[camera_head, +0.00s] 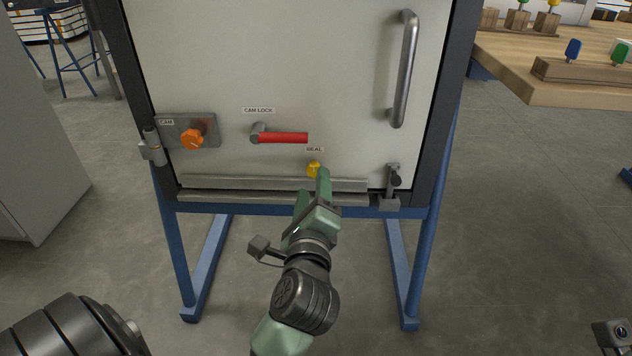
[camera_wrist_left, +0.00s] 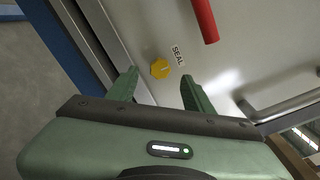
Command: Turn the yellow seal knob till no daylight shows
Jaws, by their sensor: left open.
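The yellow seal knob (camera_head: 313,169) is on the lower part of the pale door (camera_head: 200,60), just under the SEAL label (camera_head: 314,149). My left gripper (camera_head: 313,187) is in front of the knob and partly covers it. In the left wrist view the knob (camera_wrist_left: 160,69) shows between the two green fingers of my left gripper (camera_wrist_left: 159,77), which are spread apart with nothing held. The fingers look clear of the knob, and the distance left is hard to judge. A grey strip (camera_head: 230,183) runs along the door bottom; I cannot tell if daylight shows there. My right gripper is out of view.
A red cam lock lever (camera_head: 284,138) sits just above the knob. An orange cam knob (camera_head: 192,138) is to its left, a latch (camera_head: 393,182) to its right, and a long handle (camera_head: 404,70) higher up. A wooden table (camera_head: 510,75) stands at the right.

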